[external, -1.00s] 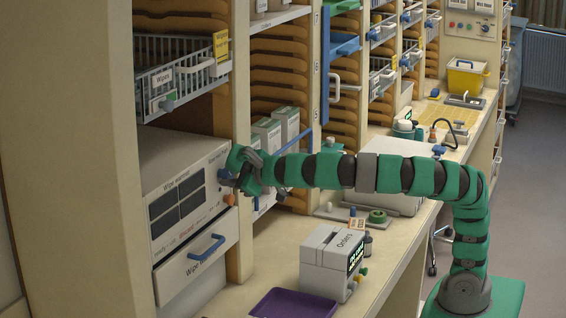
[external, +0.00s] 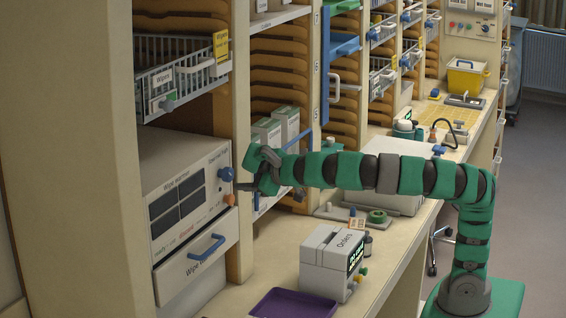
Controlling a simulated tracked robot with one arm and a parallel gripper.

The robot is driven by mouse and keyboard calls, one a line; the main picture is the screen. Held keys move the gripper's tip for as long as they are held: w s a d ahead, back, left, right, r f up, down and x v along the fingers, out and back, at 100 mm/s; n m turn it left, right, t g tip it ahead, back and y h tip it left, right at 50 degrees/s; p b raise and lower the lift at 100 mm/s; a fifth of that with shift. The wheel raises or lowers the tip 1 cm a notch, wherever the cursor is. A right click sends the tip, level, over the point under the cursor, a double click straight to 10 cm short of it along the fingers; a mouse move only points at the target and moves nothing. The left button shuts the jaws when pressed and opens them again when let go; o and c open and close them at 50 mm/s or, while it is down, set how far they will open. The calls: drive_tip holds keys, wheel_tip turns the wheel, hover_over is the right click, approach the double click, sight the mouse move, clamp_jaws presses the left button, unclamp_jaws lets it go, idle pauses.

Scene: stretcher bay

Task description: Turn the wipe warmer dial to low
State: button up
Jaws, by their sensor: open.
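The wipe warmer (external: 178,165) is a pale box in the shelf bay at the left, with dark window panels and lettering on its front. Its blue dial (external: 227,174) sits at the upper right of that front, above an orange knob (external: 230,199). The dial's pointer setting is too small to read. My gripper (external: 246,186) is just to the right of the dial, its dark fingers pointing left toward the warmer's front. It appears apart from the dial and empty.
A drawer with a blue handle (external: 207,246) is below the warmer panel. A wire basket (external: 180,78) hangs above. The Orders printer (external: 332,262) and a purple tray (external: 292,303) stand on the counter. White boxes (external: 285,126) fill the neighbouring shelf.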

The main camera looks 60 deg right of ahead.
drive_tip(key=v, duration=0.8)
drive_tip(key=shift+b, duration=0.3)
drive_tip(key=shift+w, duration=0.1)
drive_tip(key=a+n+y+p, duration=0.1)
drive_tip(key=a+y+p, duration=0.2)
drive_tip(key=a+y, duration=0.5)
drive_tip(key=m+t+h+p, duration=0.4)
drive_tip(key=m+p, duration=0.1)
drive_tip(key=m, duration=0.1)
approach(231, 177)
drive_tip(key=w+p, duration=0.1)
drive_tip(key=w, duration=0.8)
drive_tip(key=shift+w+r, duration=0.1)
drive_tip(key=c, duration=1)
